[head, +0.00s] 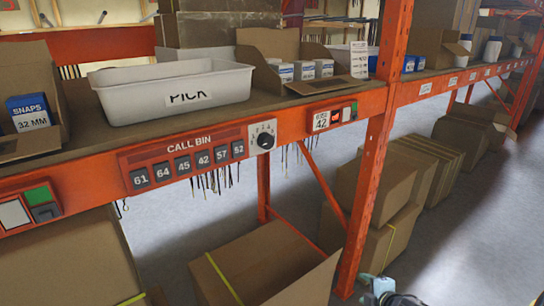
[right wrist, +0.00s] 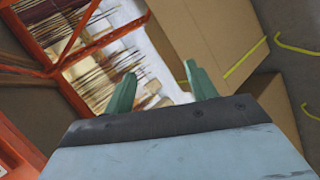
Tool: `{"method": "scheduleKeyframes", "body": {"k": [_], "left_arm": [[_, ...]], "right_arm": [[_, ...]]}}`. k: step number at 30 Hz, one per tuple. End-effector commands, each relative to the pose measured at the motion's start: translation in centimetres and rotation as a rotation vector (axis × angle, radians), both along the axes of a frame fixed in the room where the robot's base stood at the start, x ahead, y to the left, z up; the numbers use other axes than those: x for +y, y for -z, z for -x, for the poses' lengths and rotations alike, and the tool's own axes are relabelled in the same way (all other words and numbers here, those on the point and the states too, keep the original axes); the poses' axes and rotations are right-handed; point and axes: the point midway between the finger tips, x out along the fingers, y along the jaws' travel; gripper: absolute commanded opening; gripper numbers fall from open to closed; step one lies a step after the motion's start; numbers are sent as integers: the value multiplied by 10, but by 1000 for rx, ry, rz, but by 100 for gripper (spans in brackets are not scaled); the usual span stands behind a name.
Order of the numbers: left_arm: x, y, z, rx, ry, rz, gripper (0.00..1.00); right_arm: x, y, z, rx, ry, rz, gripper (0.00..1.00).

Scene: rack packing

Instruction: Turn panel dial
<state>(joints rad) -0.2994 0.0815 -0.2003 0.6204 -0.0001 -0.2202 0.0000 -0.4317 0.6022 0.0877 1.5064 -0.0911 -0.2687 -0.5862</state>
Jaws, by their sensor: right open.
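The panel dial (head: 265,140) is a black round knob on a pale square plate with small marks around it. It sits at the right end of the red CALL BIN panel (head: 187,159), on the orange shelf beam. Numbered tiles run along the panel to the left of the dial. My right gripper (head: 385,294) shows only partly at the bottom edge of the head view, well below and right of the dial. In the right wrist view its two green fingers (right wrist: 158,90) stand apart with nothing between them. My left gripper is not in view.
A white PICK tray (head: 165,112) stands on the shelf above the panel. An orange upright (head: 374,170) rises between my right gripper and the dial. Open cardboard boxes (head: 262,262) stand below the beam. Floor at the right (head: 470,230) is clear.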

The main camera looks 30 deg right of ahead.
Motion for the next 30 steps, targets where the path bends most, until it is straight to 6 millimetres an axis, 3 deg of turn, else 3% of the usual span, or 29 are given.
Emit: {"method": "scheduleKeyframes", "body": {"k": [1,4,6,9,12,15,18,30], "left_arm": [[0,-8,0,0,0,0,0],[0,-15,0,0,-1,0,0],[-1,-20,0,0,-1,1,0],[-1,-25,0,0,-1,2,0],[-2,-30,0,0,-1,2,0],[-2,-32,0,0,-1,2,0],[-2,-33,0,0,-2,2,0],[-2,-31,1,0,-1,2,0]], "right_arm": [[-4,-60,-27,-65,-95,106,57],[8,-163,-66,-176,-271,317,57],[28,-229,-84,-250,-389,464,57],[67,-308,-97,-349,-537,648,57],[105,-364,-98,-429,-651,794,57],[133,-398,-94,-483,-724,889,57],[148,-414,-91,-513,-761,941,57],[157,-420,-114,-527,-770,957,57]]}}
